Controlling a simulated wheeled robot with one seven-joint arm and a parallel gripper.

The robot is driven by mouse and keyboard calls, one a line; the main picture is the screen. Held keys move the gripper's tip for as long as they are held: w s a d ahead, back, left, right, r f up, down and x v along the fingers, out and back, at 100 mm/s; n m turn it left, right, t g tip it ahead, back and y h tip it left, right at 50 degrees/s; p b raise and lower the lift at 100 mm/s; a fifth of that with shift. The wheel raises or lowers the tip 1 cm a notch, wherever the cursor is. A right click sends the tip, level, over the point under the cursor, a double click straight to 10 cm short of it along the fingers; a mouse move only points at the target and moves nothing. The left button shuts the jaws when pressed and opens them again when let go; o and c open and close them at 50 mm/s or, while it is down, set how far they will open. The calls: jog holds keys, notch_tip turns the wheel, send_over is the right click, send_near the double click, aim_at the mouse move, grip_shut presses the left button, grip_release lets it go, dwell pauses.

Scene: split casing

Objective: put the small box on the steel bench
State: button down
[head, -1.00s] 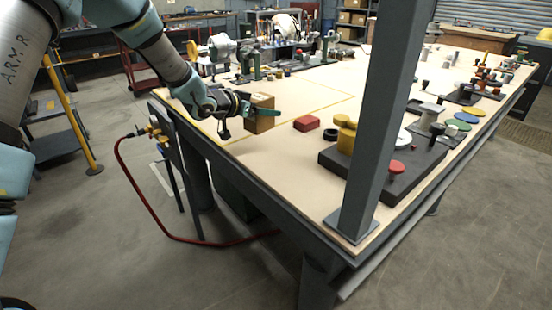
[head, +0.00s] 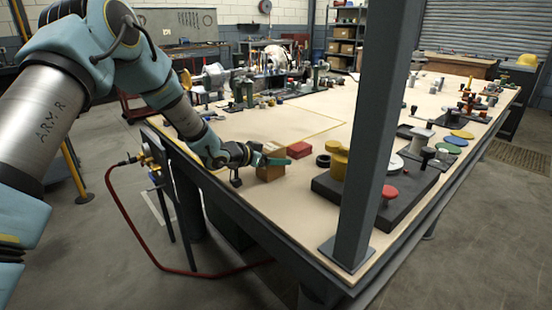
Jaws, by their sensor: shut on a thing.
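The small brown box (head: 270,173) is at the near left part of a large workbench with a pale top (head: 235,122) and a dark metal frame. My gripper (head: 272,160) is shut on the box, with a teal finger across its upper part. The arm reaches in from the left. I cannot tell whether the box touches the bench top or hangs just above it. The box is just in front and left of a red block (head: 299,150), outside the yellow outlined area. I cannot tell which bench is the steel one.
A grey post (head: 370,130) rises from the bench's near corner. A dark base plate (head: 350,195) with yellow, red and dark parts stands to the right of the box. Tools and vises line the far left edge. A red hose (head: 130,220) hangs at the left side.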

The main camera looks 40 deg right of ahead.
grip_release()
jog(key=shift+f, duration=0.15)
jog(key=shift+a, duration=0.1)
